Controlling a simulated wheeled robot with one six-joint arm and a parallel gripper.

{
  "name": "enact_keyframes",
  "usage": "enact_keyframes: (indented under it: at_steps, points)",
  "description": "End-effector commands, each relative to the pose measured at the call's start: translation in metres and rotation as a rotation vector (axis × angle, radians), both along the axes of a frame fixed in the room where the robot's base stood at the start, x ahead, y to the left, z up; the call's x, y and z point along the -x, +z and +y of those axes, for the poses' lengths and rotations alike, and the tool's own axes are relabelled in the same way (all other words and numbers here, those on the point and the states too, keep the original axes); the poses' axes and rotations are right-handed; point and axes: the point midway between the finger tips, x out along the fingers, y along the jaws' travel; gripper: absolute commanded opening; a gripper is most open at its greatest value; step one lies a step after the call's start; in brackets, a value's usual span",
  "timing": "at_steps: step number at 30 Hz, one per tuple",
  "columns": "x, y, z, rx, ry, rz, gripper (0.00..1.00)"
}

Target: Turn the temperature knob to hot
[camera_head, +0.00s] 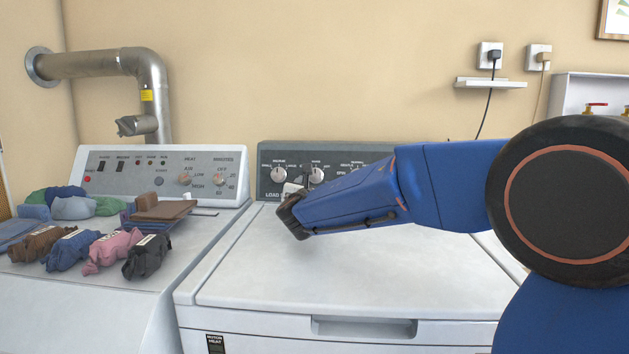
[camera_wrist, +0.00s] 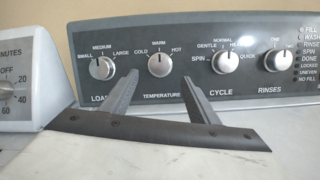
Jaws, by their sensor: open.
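The temperature knob (camera_wrist: 161,64) is a round silver-grey dial on the washer's dark panel, with COLD, WARM and HOT printed around it. Its pointer seems to face up near WARM, but the mark is too small to be sure. In the head view the knob (camera_head: 316,175) shows just above my arm. My gripper (camera_wrist: 160,80) is open and empty. In the wrist view its two fingers reach toward the panel, one on each side below the knob; I cannot tell whether they touch it. In the head view my gripper (camera_head: 291,198) is over the washer top near the panel.
The load knob (camera_wrist: 102,68) is left of the temperature knob and the cycle knob (camera_wrist: 222,62) is right. A dryer panel (camera_head: 160,177) stands at the left, with folded and rolled clothes (camera_head: 75,250) on its top. The washer lid (camera_head: 370,270) is clear.

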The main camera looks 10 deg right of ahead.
Motion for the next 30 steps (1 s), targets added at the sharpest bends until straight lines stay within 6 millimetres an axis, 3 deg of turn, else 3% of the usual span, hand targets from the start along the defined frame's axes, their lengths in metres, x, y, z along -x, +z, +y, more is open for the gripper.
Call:
enact_keyframes:
  at_steps: [6, 12, 25, 30]
  points:
    - [-0.036, 0.0, -0.012, -0.001, -0.001, 0.0, 0.55]
    - [-0.057, 0.0, -0.018, 0.001, 0.0, 0.0, 0.55]
    - [-0.064, 0.0, -0.021, 0.0, 0.001, 0.0, 0.55]
    - [-0.064, 0.0, -0.021, 0.0, 0.001, 0.0, 0.17]
